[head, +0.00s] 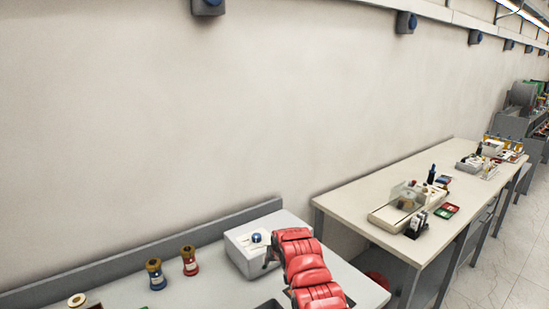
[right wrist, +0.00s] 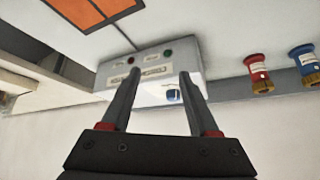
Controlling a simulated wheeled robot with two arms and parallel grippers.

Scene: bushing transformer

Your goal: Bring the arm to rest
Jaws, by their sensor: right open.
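My right arm shows red in the head view, reaching over the near workbench from the bottom edge. My right gripper (head: 268,260) is partly hidden there by the arm, next to a light grey box (head: 238,257) with a blue knob (head: 256,238). In the right wrist view, which is upside down, my right gripper (right wrist: 160,74) is open with nothing between its fingers. The grey box (right wrist: 188,52) and its blue knob (right wrist: 173,96) show beyond the fingers; I cannot tell how far apart they are. My left gripper is not in view.
A blue bushing (head: 155,275) and a red bushing (head: 190,262) stand on the near bench, left of the box. A pale round part (head: 77,300) is at the lower left. A second table (head: 350,205) with devices stands to the right.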

